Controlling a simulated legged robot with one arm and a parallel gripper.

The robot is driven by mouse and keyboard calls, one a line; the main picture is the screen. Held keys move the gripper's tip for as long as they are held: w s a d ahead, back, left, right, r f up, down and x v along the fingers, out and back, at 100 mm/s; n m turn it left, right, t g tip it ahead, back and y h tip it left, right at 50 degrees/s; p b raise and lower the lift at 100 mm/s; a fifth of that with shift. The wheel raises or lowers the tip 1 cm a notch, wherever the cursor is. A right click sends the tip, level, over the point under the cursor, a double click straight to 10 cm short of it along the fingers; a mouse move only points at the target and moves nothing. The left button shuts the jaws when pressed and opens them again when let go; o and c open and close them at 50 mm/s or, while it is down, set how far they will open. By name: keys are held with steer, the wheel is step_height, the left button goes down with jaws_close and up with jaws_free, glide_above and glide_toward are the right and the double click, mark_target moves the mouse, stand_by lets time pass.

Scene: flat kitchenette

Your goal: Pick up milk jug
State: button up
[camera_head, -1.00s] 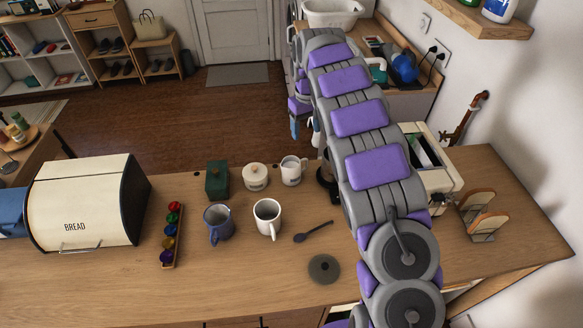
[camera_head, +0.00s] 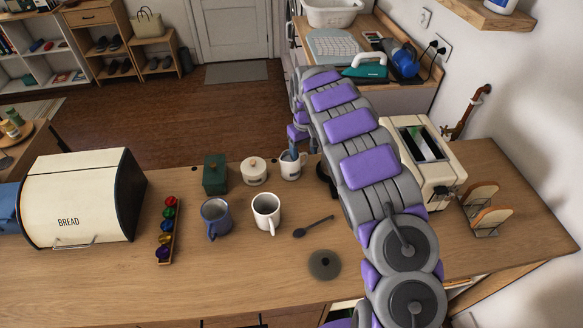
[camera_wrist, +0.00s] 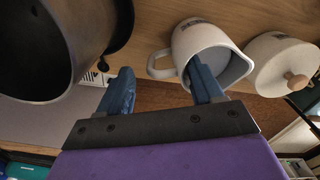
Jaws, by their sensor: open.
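The milk jug is a small white jug (camera_head: 291,168) with a spout and handle, upright at the far edge of the counter. It also shows in the wrist view, where the white jug (camera_wrist: 185,42) has its mouth facing the camera and its handle on the left. My gripper (camera_wrist: 159,68) is open, with its blue fingers on either side of the handle. One finger overlaps the jug's mouth and seems to reach into it; the other is outside, beyond the handle. In the head view a blue fingertip (camera_head: 292,152) shows at the jug's rim. Whether the fingers touch it cannot be told.
A white lidded pot (camera_head: 254,172) stands left of the jug, beside a green canister (camera_head: 215,174). A dark round vessel (camera_wrist: 45,45) is close on the gripper's other side. Two mugs, blue (camera_head: 216,218) and white (camera_head: 266,212), stand in front. A toaster (camera_head: 437,178) stands right.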

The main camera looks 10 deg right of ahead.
step_height(320, 180, down, 5)
steer(key=shift+s+f+b, duration=0.1)
steer(key=shift+s+b, duration=0.05)
steer(key=shift+b, duration=0.6)
steer(key=shift+c, duration=0.5)
jaws_close()
